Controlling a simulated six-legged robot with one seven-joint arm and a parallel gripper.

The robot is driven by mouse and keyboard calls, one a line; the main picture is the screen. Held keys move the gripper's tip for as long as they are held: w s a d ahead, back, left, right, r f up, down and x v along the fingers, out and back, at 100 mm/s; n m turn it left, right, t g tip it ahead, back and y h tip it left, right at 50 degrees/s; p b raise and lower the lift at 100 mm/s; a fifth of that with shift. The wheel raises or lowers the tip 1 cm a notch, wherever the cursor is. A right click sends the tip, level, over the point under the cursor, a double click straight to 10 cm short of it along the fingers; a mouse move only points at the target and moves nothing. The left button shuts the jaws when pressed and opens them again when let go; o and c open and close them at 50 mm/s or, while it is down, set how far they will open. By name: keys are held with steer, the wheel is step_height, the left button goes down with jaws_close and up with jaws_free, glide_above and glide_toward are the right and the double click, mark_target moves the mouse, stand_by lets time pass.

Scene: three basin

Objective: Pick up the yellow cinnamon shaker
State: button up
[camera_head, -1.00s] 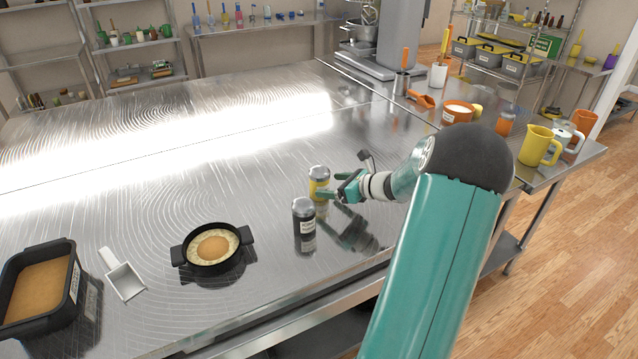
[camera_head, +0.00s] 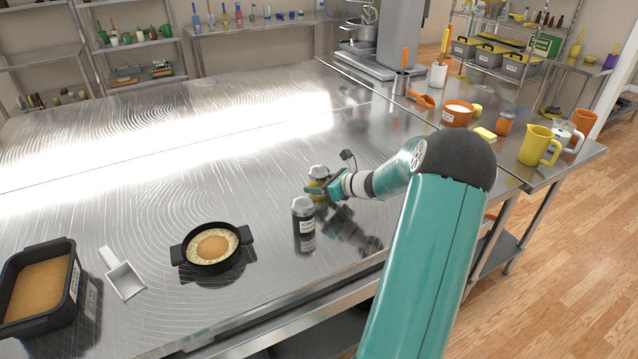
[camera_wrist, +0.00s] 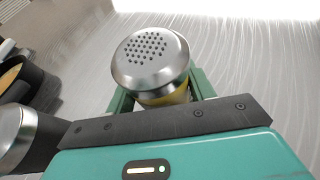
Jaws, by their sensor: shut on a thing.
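The yellow cinnamon shaker (camera_head: 318,184) stands upright on the metal table, with a silver top. In the wrist view its perforated silver lid (camera_wrist: 150,58) fills the upper middle, and a strip of its yellow body shows below the lid. My gripper (camera_head: 317,189) is around the shaker's body and shut on it, with green fingers on both sides. The fingers hide part of the body. I cannot tell any gap between the shaker's base and the table.
A black shaker (camera_head: 303,217) with a silver top stands close in front of the yellow one. A small black pan (camera_head: 187,255) with food, a metal scoop (camera_head: 124,279) and a dark baking tin (camera_head: 73,292) lie to the left. The table behind is clear.

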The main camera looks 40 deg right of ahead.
mark_target(326, 174)
steer(key=shift+r, duration=0.55)
step_height(326, 174, up, 3)
steer(key=shift+a+f, duration=0.1)
steer(key=shift+f, duration=0.1)
steer(key=a+r, duration=0.1)
steer(key=s+a+r, duration=0.1)
steer(key=r, duration=0.1)
steer(key=s+a+r, duration=0.1)
steer(key=shift+s+a+r, duration=0.15)
steer(key=shift+a+r, duration=0.05)
steer(key=shift+r, duration=0.15)
steer(key=s+a+r, duration=0.1)
steer(key=a, duration=0.1)
steer(key=s+a+r, duration=0.2)
steer(key=a, duration=0.1)
steer(key=s+a+r, duration=0.1)
steer(key=a, duration=0.1)
steer(key=shift+s+a+r, duration=0.15)
steer(key=shift+s+a, duration=0.1)
steer(key=shift+s, duration=0.05)
steer(key=shift+s+a+r, duration=0.15)
steer(key=shift+s+a, duration=0.1)
steer(key=shift+a, duration=0.15)
